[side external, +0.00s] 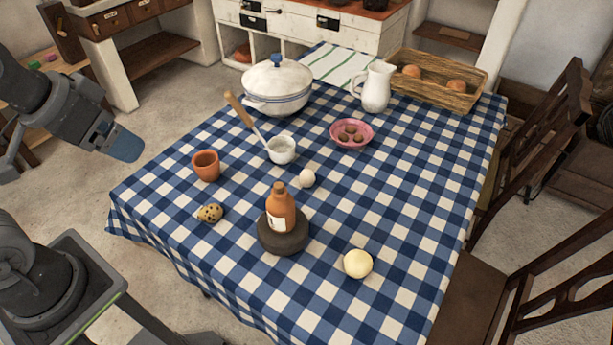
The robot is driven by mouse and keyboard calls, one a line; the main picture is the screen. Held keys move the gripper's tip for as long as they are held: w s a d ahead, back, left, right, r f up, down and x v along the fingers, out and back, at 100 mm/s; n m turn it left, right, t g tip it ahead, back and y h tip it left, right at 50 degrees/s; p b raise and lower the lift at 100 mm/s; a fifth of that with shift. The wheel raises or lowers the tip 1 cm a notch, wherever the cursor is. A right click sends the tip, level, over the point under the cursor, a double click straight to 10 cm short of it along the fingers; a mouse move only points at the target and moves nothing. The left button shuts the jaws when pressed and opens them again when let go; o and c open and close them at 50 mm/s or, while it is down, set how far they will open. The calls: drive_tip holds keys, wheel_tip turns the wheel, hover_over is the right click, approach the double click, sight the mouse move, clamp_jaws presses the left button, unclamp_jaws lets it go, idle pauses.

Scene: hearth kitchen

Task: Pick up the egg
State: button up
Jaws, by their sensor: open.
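A small white egg (307,178) lies on the blue-and-white checked tablecloth (420,215), near the middle of the table. It is behind and to the right of a brown bottle (281,212), apart from it. My gripper (124,144) is at the left of the view, beyond the table's left edge and well away from the egg. It is open, and I see nothing held in it. A larger cream-coloured round thing (357,263) lies at the front right, and a speckled, egg-like brown thing (210,213) at the front left.
The bottle stands on a dark round slab (283,239). A white cup (281,150) with a wooden-handled utensil, a clay cup (206,165) and a pink bowl (351,132) surround the egg. A white pot (277,84), pitcher (375,88) and basket (436,82) stand behind.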

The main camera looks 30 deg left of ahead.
drive_tip(key=shift+c, duration=0.2)
idle(0.3)
drive_tip(key=shift+c, duration=1.2)
drive_tip(key=n+g+h, duration=0.1)
drive_tip(key=n+g, duration=0.2)
drive_tip(key=n, duration=0.9)
hover_over(305, 172)
drive_tip(key=s+a, duration=0.2)
drive_tip(key=s, duration=0.2)
drive_tip(key=s+a+f+x, duration=0.1)
drive_tip(key=s+x, duration=0.2)
drive_tip(key=x, duration=1.2)
drive_tip(key=shift+n, duration=0.9)
drive_tip(key=x, duration=1.1)
drive_tip(key=shift+w+d+f, duration=0.1)
drive_tip(key=shift+w+f, duration=0.2)
drive_tip(key=shift+w, duration=0.05)
drive_tip(key=shift+s+x, duration=0.2)
drive_tip(key=shift+x, duration=2.7)
